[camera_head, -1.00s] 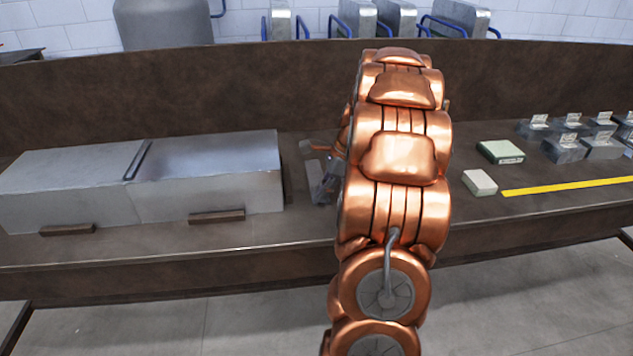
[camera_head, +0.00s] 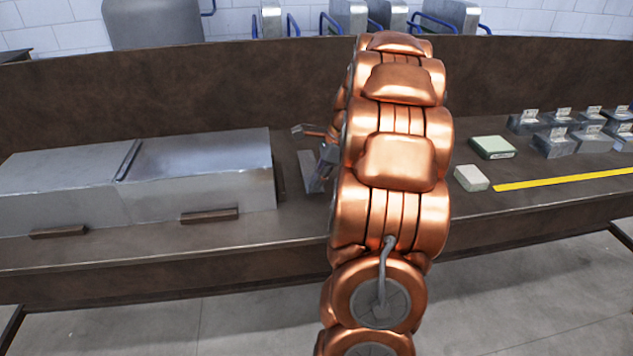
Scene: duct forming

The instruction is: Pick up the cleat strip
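A pale grey flat strip (camera_head: 307,172) lies on the bench just right of the metal duct boxes; it may be the cleat strip. Its right part is hidden behind my arm. A darker narrow strip (camera_head: 127,160) lies along the seam between the two duct boxes. My gripper (camera_head: 312,148) is mostly hidden behind my copper-coloured arm. Only small grey and orange parts show, above and beside the pale strip. I cannot tell whether its fingers are open or touch anything.
Two grey duct boxes (camera_head: 200,172) fill the bench's left side, with a brown block (camera_head: 209,216) at the front. Right of my arm are a pale block (camera_head: 471,178), a green box (camera_head: 492,147), a yellow strip (camera_head: 560,180) and several labelled metal blocks (camera_head: 557,143). The bench (camera_head: 250,235) has a high back.

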